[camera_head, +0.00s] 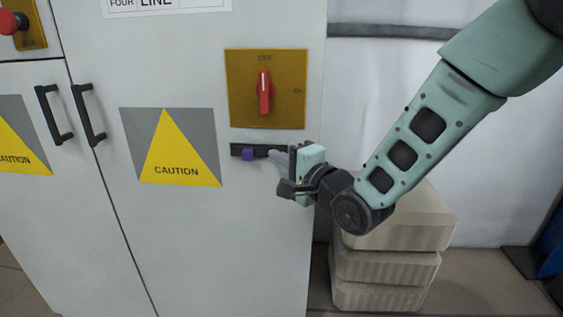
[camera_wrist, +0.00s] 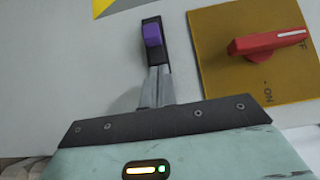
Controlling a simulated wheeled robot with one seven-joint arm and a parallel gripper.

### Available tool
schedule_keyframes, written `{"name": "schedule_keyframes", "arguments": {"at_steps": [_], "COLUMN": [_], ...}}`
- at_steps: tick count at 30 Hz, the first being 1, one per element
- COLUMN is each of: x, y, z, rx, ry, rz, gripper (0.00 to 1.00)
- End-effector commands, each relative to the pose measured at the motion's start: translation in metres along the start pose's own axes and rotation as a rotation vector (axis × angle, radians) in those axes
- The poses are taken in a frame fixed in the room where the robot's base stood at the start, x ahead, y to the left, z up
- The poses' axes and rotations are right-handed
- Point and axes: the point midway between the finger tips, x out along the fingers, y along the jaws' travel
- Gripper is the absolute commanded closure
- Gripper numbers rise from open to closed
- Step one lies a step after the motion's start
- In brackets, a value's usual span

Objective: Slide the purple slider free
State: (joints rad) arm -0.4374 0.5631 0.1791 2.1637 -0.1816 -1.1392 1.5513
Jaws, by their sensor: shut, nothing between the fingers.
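The purple slider (camera_head: 248,154) is a small block on a dark horizontal track (camera_head: 262,150) on the white cabinet door, below the rotary switch. It sits towards the left part of the track. In the wrist view the purple slider (camera_wrist: 152,34) shows on the dark track (camera_wrist: 158,48), just beyond my fingertips. My gripper (camera_head: 272,155) is shut and empty, its fingers pointing left along the track, to the right of the slider. In the wrist view my gripper (camera_wrist: 159,72) has its fingers together over part of the track. I cannot tell whether the fingertips touch the slider.
A red rotary switch (camera_head: 264,92) on a yellow-brown plate is close above the track. A yellow caution sign (camera_head: 170,150) is to the left. Black door handles (camera_head: 88,115) stick out farther left. Stacked beige blocks (camera_head: 385,268) stand right of the cabinet, below my arm.

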Motion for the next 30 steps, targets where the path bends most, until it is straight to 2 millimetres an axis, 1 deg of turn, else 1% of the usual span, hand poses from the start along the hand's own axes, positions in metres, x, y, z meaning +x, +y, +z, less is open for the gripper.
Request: {"name": "schedule_keyframes", "arguments": {"at_steps": [2, 8, 14, 18, 21, 25, 30], "x": [0.0, -0.025, -0.053, -0.076, -0.088, -0.097, -0.099], "y": [0.001, 0.001, 0.001, 0.001, 0.001, 0.0, 0.0], "z": [-0.001, -0.002, -0.003, -0.003, -0.002, -0.002, -0.002], "rx": [0.0, -0.001, -0.001, -0.001, -0.001, -0.001, -0.001], "ry": [0.001, 0.003, 0.005, 0.005, 0.003, 0.003, 0.003], "rz": [0.0, 0.0, 0.001, 0.001, 0.002, 0.0, 0.001], "gripper": [1.0, 1.0, 1.0, 1.0, 1.0, 1.0, 1.0]}}
